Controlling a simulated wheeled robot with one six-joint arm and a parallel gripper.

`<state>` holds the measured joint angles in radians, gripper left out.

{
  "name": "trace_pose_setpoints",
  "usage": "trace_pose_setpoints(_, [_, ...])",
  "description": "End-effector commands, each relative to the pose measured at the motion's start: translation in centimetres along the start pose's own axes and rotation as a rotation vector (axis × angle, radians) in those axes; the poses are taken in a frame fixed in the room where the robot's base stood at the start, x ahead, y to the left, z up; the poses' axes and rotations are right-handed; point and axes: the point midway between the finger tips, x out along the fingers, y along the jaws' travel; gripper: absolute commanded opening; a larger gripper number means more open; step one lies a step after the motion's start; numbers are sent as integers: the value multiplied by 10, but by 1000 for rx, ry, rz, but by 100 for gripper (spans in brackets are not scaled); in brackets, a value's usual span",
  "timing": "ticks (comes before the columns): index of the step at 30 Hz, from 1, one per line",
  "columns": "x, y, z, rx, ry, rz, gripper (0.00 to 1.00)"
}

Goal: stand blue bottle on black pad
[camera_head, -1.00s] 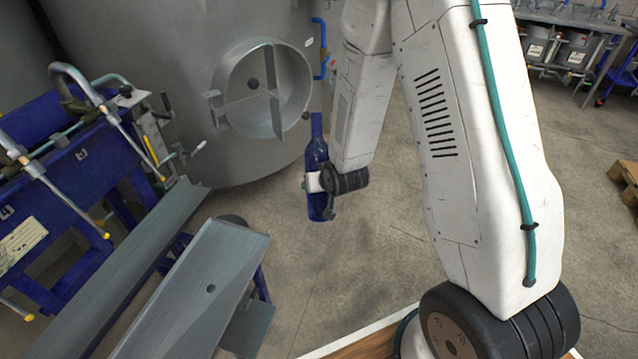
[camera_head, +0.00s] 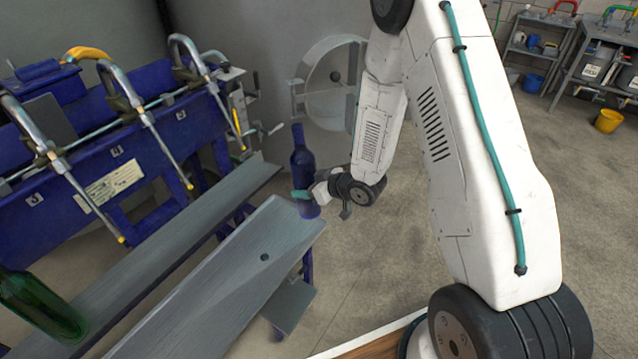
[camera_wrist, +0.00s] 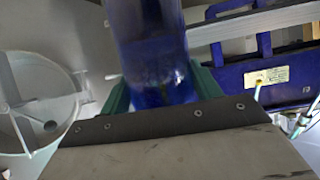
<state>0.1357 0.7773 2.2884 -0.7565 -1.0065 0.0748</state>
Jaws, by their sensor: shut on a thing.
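The blue bottle (camera_head: 303,165) is upright in my gripper (camera_head: 308,195), near the right end of a long grey bench. In the wrist view the blue bottle (camera_wrist: 152,50) fills the space between the green jaw pads of my gripper (camera_wrist: 158,88), which is shut on it. The bottle's base shows just below the gripper in the head view, close to the bench end; I cannot tell whether it is above the bench or beyond its edge. No black pad can be made out in these frames.
The grey bench (camera_head: 225,280) and a grey rail (camera_head: 150,250) run diagonally at left. A green bottle (camera_head: 40,305) stands at lower left. A blue filling machine (camera_head: 110,170) with curved spouts is behind them. A large tank with a round hatch (camera_head: 332,80) is at back.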

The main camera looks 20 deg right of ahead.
Motion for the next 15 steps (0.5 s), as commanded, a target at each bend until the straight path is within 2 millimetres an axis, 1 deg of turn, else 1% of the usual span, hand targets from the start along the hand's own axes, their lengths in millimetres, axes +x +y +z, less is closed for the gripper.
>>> trace_pose_setpoints(3, [3,-10,2,-62,56,-103,0])
trace_pose_setpoints(7, [3,-20,5,-104,95,-182,0])
trace_pose_setpoints(12, [2,-25,6,-124,117,-223,0])
trace_pose_setpoints(15, [2,-26,6,-118,119,-211,0])
